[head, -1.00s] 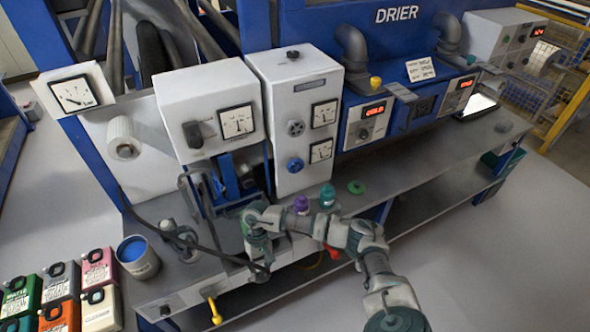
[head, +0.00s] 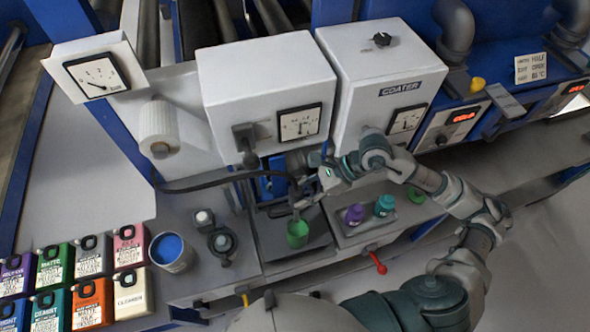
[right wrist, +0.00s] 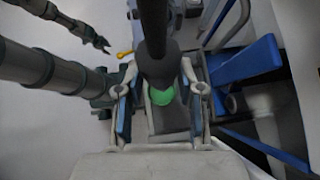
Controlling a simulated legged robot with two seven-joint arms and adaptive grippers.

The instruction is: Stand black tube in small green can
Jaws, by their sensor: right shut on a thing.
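The black tube (head: 205,184) runs from the left across the head view to my right gripper (head: 308,190). The right gripper is shut on the tube near its thick dark end. I cannot tell whether the end is inside the rim. A dark claw, likely my left gripper (right wrist: 101,43), shows small; its jaws are unclear.
A white coater box (head: 385,75) rises behind. A blue-topped tin (head: 171,252) and several colored jugs (head: 90,257) are at left. A red lever (head: 377,262) sticks out in front.

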